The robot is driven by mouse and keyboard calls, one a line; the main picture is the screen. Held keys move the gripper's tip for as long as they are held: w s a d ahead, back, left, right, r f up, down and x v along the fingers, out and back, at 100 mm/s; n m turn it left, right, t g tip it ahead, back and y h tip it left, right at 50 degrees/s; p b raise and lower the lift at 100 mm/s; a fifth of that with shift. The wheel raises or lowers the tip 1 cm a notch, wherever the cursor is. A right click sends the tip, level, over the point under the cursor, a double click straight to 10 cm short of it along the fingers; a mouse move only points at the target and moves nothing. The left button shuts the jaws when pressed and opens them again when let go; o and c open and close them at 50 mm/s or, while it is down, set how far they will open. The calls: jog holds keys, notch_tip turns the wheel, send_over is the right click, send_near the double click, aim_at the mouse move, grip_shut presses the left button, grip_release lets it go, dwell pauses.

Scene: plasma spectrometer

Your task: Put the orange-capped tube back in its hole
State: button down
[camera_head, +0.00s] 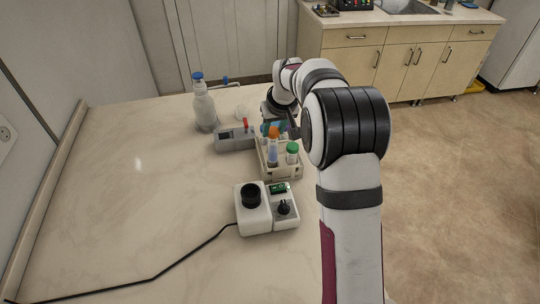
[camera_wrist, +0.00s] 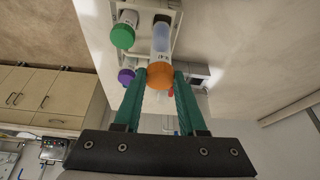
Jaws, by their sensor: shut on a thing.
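The orange-capped tube (camera_head: 273,150) is upright at the rack (camera_head: 283,174) in the head view. Its cap stands higher than the green-capped tube (camera_head: 292,154) beside it. In the wrist view the orange cap (camera_wrist: 160,75) sits between the teal fingertips of my gripper (camera_wrist: 161,78), which is shut on the tube near its cap. The green cap (camera_wrist: 123,36) and a purple cap (camera_wrist: 126,76) show to the left. I cannot tell whether the tube's lower end is inside a hole.
A white device with a black round top (camera_head: 251,205) and a knob stands in front of the rack. A grey instrument (camera_head: 235,138) with a red part is behind left, near a blue-capped bottle (camera_head: 203,106). A black cable (camera_head: 165,272) crosses the table. The table's left side is clear.

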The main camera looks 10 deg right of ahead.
aim_at(274, 145)
notch_tip(274, 145, down, 7)
jog(key=shift+r, duration=0.1)
jog(key=shift+c, duration=2.4)
grip_release()
jog(key=shift+f, duration=0.2)
jog(key=shift+r, duration=0.1)
jog(key=v, duration=1.2)
jog(key=s+a+m+g, duration=0.2)
jog(key=s+a+m, duration=0.1)
jog(key=s, duration=1.5)
jog(key=s+a+m+g+y, duration=0.1)
jog(key=s+a+m+g, duration=0.1)
jog(key=s, duration=1.7)
jog(key=a+m, duration=0.1)
jog(key=a, duration=0.1)
jog(key=shift+s+a+g, duration=0.25)
jog(key=shift+g, duration=0.15)
